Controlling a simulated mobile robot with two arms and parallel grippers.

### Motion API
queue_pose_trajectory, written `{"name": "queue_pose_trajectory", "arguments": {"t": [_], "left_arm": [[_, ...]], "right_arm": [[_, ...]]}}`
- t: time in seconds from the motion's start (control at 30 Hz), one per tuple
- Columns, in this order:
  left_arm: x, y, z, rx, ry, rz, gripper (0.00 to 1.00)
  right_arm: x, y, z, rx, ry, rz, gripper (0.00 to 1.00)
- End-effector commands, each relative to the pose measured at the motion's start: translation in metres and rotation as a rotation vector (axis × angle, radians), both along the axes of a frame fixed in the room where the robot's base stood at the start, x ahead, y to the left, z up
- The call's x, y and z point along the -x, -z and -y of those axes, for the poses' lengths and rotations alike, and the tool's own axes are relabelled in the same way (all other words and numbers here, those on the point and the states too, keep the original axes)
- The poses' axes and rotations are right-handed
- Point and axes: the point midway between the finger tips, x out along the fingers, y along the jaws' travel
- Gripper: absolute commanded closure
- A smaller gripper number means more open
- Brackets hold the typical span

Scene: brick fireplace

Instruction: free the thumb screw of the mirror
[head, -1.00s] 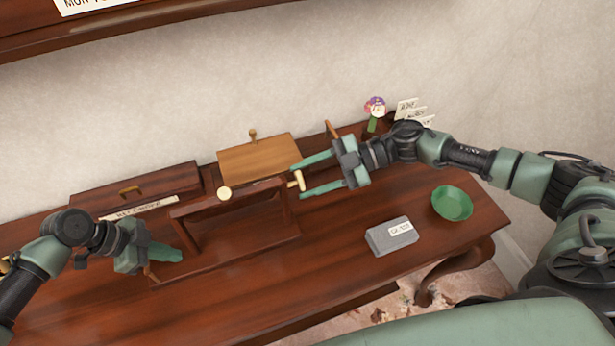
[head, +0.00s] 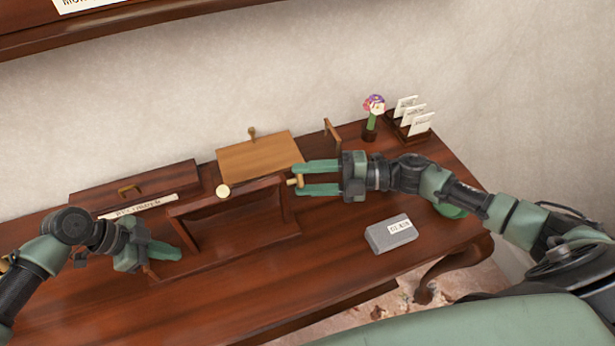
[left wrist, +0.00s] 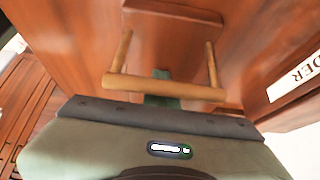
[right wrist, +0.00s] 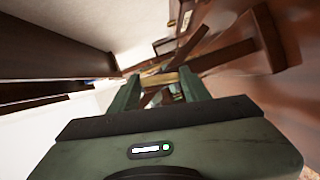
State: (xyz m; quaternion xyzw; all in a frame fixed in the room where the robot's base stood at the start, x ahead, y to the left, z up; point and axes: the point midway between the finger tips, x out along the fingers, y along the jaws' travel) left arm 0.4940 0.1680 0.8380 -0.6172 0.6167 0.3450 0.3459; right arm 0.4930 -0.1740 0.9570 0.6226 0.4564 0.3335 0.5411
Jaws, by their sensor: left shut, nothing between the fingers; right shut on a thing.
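The mirror (head: 235,222) is a dark wooden frame tilted on a low stand on the desk. A pale round knob (head: 223,191) is at its upper left. The brass thumb screw (head: 295,182) is at its upper right, between the green fingers of my right gripper (head: 305,178). In the right wrist view a brass piece (right wrist: 160,78) crosses between the fingertips; they are shut on it. My left gripper (head: 178,254) is shut and empty by the mirror's lower left. In the left wrist view its fingertip shows behind a wooden bar (left wrist: 165,88); contact is unclear.
A labelled dark box (head: 135,190) is at the left. A grey block (head: 390,234), a flower figure (head: 373,108), a card rack (head: 412,125) and a partly hidden green bowl (head: 450,210) are at the right. The front desk area is clear.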

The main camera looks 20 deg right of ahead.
Motion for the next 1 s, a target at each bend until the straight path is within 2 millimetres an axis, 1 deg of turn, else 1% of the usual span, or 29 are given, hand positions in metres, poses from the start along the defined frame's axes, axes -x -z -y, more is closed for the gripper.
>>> {"name": "queue_pose_trajectory", "arguments": {"t": [0.03,0.2,0.4,0.97,1.0], "left_arm": [[0.0024,0.0050,-0.0013,-0.007,0.000,-0.006,1.00],[0.0024,0.0050,-0.0013,-0.007,0.000,-0.006,1.00],[0.0024,0.0050,-0.0013,-0.007,0.000,-0.006,1.00],[0.0023,0.0050,-0.0012,-0.006,0.000,-0.006,1.00],[0.0023,0.0050,-0.0012,-0.006,0.000,-0.006,1.00]], "right_arm": [[0.0007,0.0012,-0.0010,-0.005,-0.001,0.031,0.93],[0.0003,0.0007,-0.0009,-0.006,-0.001,0.130,0.93],[0.0001,0.0007,-0.0006,-0.005,-0.001,0.199,0.93],[-0.0003,-0.0007,-0.0004,-0.005,-0.001,0.231,0.93],[-0.0003,-0.0008,-0.0004,-0.005,-0.001,0.231,0.45]]}}
